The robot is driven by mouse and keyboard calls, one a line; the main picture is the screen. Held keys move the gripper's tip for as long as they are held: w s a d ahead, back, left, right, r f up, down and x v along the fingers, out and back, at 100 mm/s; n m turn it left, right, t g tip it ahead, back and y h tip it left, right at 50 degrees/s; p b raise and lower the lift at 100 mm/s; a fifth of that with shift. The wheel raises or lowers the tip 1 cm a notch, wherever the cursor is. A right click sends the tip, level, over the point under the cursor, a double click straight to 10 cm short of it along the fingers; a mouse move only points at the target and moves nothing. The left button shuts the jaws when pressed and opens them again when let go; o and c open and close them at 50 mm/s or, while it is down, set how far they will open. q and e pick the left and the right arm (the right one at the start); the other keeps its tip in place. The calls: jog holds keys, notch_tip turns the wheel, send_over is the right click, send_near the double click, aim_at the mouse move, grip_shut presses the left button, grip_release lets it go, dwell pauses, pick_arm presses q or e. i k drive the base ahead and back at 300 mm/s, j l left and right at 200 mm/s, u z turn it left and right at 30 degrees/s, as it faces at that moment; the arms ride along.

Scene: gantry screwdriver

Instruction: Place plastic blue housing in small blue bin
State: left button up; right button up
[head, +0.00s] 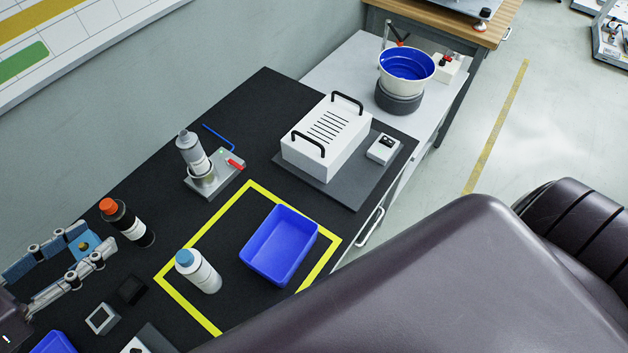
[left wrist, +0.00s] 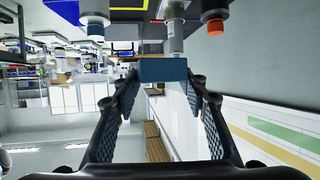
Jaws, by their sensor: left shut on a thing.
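The blue plastic housing (head: 83,243) is a small light-blue block with a brassy round spot, at the left of the head view. It also shows in the left wrist view (left wrist: 163,70), between the fingertips. The small blue bin (head: 280,245) stands inside the yellow outline and looks empty. A second blue bin (head: 55,343) is cut off at the bottom left edge. My right gripper is not in view.
A white bottle with blue cap (head: 198,271) stands left of the bin. A dark bottle with orange cap (head: 127,222) stands beside my left gripper. A grey fixture holding a bottle (head: 213,175) and a white box with handles (head: 326,137) stand farther back.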

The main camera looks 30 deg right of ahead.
aim_at(290, 237)
jog(key=z, duration=1.3)
jog(key=k+z, duration=0.2)
jog(key=k, duration=0.95)
